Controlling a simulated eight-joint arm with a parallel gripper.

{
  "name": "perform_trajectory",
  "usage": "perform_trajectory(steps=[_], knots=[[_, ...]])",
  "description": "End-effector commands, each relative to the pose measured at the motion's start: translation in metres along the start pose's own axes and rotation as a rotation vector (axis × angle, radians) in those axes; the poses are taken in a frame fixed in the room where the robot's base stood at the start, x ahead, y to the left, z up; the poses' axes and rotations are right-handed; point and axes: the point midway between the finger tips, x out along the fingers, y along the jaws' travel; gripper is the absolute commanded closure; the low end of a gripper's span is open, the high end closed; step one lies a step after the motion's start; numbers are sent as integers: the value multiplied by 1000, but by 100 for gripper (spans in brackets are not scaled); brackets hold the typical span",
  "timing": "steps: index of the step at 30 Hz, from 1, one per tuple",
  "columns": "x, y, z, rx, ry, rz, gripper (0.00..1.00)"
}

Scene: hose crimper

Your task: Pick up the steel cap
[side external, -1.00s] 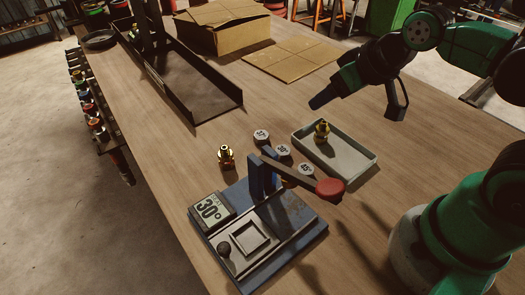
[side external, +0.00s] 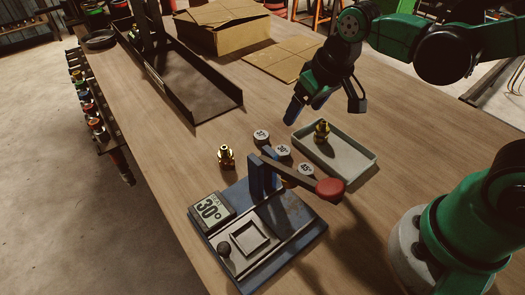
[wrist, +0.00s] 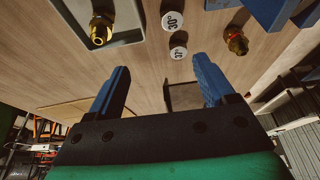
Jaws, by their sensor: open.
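Three small pale round caps, marked 37 (side external: 261,136), 30 (side external: 283,151) and 45 (side external: 306,169), stand in a row on the table. I cannot tell from the pictures which is the steel cap. The 30 cap (wrist: 172,21) and the 37 cap (wrist: 178,52) show in the wrist view, beyond my fingertips; the 45 cap is out of that view. My gripper (side external: 294,110) is in the air above the table, beyond the row. In the wrist view its blue fingers (wrist: 160,68) are wide apart with nothing between them.
A grey tray (side external: 357,166) holds a brass fitting (side external: 321,132), right of the caps. Another brass fitting (side external: 226,157) stands left of them. The blue crimper (side external: 262,262) with its red-knobbed lever (side external: 329,188) stands close in front. Cardboard (side external: 285,60) lies behind.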

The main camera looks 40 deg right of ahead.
Motion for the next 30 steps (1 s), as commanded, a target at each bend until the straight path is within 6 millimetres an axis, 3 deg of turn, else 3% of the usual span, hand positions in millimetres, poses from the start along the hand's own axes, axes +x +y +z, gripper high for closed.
perform_trajectory(steps=[6, 30], knots=[[36, -16, -1, -17, -151, 4, 24], [102, -21, 13, -20, -203, 10, 24]])
